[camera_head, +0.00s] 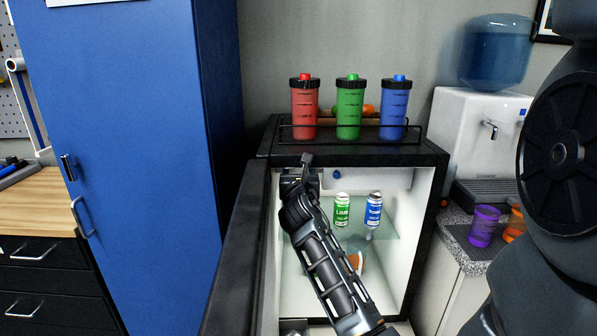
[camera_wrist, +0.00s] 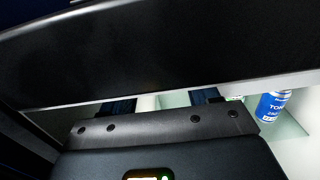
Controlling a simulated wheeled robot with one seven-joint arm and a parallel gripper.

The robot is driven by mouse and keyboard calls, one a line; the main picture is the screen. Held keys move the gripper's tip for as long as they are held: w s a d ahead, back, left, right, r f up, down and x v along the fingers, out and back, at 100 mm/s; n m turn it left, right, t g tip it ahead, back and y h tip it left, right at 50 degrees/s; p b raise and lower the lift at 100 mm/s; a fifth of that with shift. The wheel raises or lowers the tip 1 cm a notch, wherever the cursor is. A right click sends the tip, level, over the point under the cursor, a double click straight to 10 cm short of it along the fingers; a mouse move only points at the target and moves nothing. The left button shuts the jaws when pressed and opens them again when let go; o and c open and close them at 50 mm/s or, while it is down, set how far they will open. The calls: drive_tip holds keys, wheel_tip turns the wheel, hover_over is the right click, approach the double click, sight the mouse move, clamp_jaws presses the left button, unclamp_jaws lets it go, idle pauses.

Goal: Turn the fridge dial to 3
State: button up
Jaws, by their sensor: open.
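The small fridge has a black top (camera_head: 265,150) and a white interior (camera_head: 425,200), and its door (camera_head: 238,255) stands open to the left. A small blue knob (camera_head: 337,174), which looks like the dial, is on the white housing under the fridge ceiling. Its markings are too small to read. My gripper (camera_head: 302,172) is at the upper left of the fridge opening, left of the knob and apart from it in the picture. In the wrist view the two dark fingers (camera_wrist: 160,102) are spread with nothing between them. The dial cannot be made out there.
A green can (camera_head: 342,210) and a blue can (camera_head: 374,210) stand on the glass shelf, right of my gripper. Red (camera_head: 304,112), green (camera_head: 349,110) and blue (camera_head: 394,108) bottles stand on top. The fridge's black edge (camera_wrist: 180,50) fills much of the wrist view.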

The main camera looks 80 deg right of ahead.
drive_tip(key=shift+w+d, duration=0.1)
drive_tip(key=shift+d, duration=0.35)
drive_tip(key=c, duration=1)
drive_tip(key=shift+m, duration=0.5)
drive_tip(key=shift+c, duration=0.2)
drive_tip(key=shift+m+p, duration=0.3)
drive_tip(key=shift+m, duration=0.7)
drive_tip(key=o, duration=1)
drive_tip(key=shift+o, duration=0.2)
drive_tip(key=v, duration=0.7)
drive_tip(key=shift+a+b, duration=0.3)
drive_tip(key=shift+a, duration=0.1)
